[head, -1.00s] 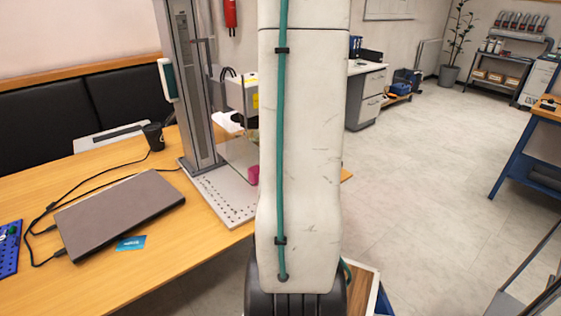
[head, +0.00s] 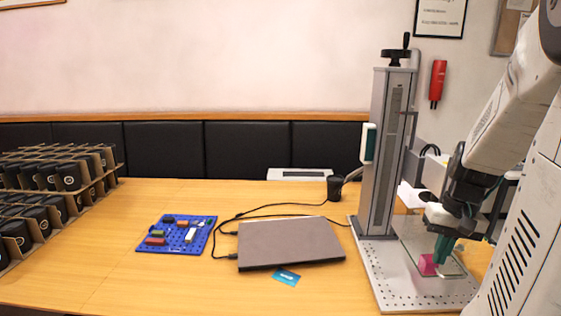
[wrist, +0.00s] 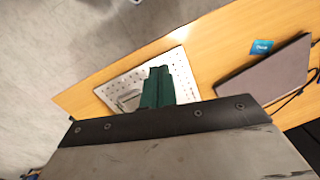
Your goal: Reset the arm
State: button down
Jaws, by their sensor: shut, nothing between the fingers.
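My gripper (head: 443,252) is at the right of the head view, with green fingers pointing down over the perforated base plate of the laser marker (head: 385,165). The fingers are shut and hold nothing. A pink block (head: 427,265) is beside the fingertips, close to them; I cannot tell whether they touch. In the wrist view the closed green fingers (wrist: 158,75) show in front of the white perforated base plate (wrist: 183,68). The pink block is not visible there.
A closed laptop (head: 290,243) with cables and a blue card (head: 286,277) lie on the wooden table (head: 200,290). A blue pegboard (head: 178,236) with small parts and racks of black cups (head: 45,185) are to the left. A black cup (head: 334,187) is behind the laptop.

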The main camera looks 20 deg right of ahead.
jog(key=s+a+r+n, duration=0.1)
jog(key=a+r+n, duration=0.1)
jog(key=a, duration=0.7)
jog(key=s+a+r+n, duration=0.1)
jog(key=a+r+n, duration=0.2)
jog(key=a, duration=0.6)
jog(key=s+a+r+n+t+h, duration=0.1)
jog(key=a+r+n, duration=0.1)
jog(key=a, duration=0.7)
jog(key=shift+s+r+n, duration=0.4)
jog(key=shift+r, duration=0.15)
